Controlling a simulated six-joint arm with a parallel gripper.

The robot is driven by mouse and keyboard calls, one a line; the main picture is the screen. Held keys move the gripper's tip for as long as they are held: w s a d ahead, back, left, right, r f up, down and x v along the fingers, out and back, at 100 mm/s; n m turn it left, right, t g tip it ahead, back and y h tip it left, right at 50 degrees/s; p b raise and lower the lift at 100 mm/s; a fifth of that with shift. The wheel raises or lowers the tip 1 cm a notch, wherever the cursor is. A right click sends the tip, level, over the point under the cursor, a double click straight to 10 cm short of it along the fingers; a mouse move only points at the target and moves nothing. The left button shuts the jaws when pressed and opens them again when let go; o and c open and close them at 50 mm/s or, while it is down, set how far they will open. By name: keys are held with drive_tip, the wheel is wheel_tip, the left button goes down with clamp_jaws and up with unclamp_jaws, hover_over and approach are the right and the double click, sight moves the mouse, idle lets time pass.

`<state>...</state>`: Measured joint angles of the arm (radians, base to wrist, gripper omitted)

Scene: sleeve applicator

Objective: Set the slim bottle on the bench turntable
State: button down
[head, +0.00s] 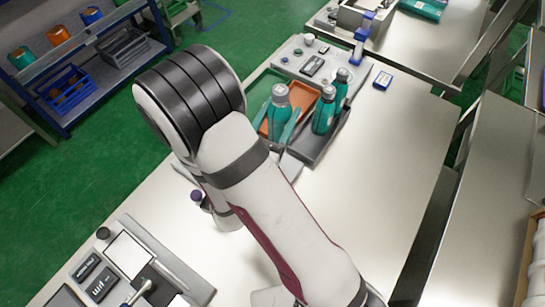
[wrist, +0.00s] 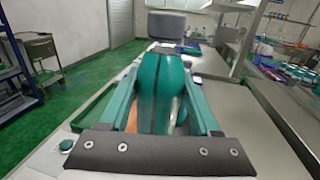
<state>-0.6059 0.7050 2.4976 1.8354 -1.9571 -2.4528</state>
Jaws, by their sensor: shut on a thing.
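My gripper (head: 280,122) has teal fingers shut around a teal bottle with a grey cap (head: 281,97). In the wrist view the same bottle (wrist: 161,85) fills the space between the two fingers. In the head view it is upright, over or in the orange tray (head: 305,94); I cannot tell whether its base touches. Two more teal bottles stand to its right: a nearer one (head: 323,115) and a farther one (head: 341,83). I cannot tell from the frames which bottle is the slim one. The bench turntable is not clearly identifiable.
A dark grey tray (head: 322,146) holds the nearer right bottle. The bench (head: 385,150) is clear to the right.

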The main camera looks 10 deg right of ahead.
sight(269, 117)
drive_tip(key=s+a, duration=0.1)
drive_tip(key=a, duration=0.1)
drive_tip(key=s+a, duration=0.2)
drive_tip(key=shift+r, duration=0.2)
drive_tip(key=f, duration=0.8)
drive_tip(key=shift+s+a, duration=0.2)
drive_tip(key=shift+s, duration=0.2)
drive_tip(key=shift+c, duration=0.6)
unclamp_jaws()
drive_tip(key=shift+f, duration=0.1)
drive_tip(key=v, duration=0.7)
drive_tip(key=shift+s, duration=0.2)
drive_tip(key=shift+a, duration=0.15)
